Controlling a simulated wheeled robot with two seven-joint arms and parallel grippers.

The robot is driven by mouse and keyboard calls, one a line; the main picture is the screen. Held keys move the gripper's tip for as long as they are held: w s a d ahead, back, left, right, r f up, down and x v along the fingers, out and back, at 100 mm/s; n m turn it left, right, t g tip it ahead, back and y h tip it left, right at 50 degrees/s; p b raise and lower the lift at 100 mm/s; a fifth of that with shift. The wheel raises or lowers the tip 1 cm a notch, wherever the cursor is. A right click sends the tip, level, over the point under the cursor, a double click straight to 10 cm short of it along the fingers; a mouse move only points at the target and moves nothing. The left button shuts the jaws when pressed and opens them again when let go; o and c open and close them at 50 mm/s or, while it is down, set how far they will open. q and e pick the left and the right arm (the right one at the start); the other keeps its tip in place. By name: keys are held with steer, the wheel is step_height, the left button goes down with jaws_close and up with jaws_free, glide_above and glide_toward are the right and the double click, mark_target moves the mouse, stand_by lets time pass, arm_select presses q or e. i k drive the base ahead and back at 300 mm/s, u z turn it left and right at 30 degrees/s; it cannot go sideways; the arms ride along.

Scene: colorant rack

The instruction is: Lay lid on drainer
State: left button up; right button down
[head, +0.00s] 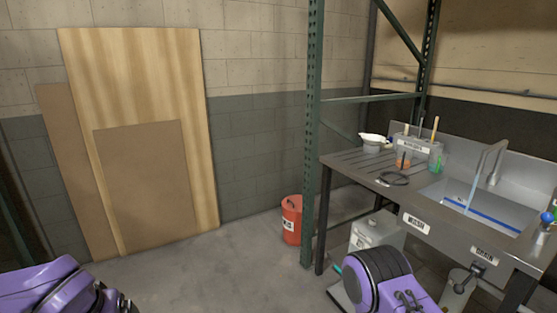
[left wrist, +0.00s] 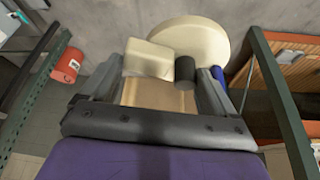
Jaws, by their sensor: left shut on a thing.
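In the left wrist view my left gripper (left wrist: 158,92) is shut on a cream piece. A cream round disc (left wrist: 205,38), which looks like the lid, lies just beyond the fingers, with a cream block (left wrist: 148,58) and a dark cylinder (left wrist: 185,69) in front of it. The fingers partly hide how these parts join. In the head view the drainer (head: 343,164) is the ribbed grey surface left of the sink. The lid and my left gripper are outside the head view. My right gripper is not in view.
A black ring (head: 393,179), orange jar (head: 403,160) and white bowl (head: 372,139) sit on the worktop. A green post (head: 314,130) rises at its left.

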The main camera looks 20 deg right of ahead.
mark_target(375, 162)
steer(key=u, duration=0.15)
steer(key=i, duration=1.4)
steer(key=z, duration=1.05)
steer(key=i, duration=0.9)
steer(key=z, duration=1.05)
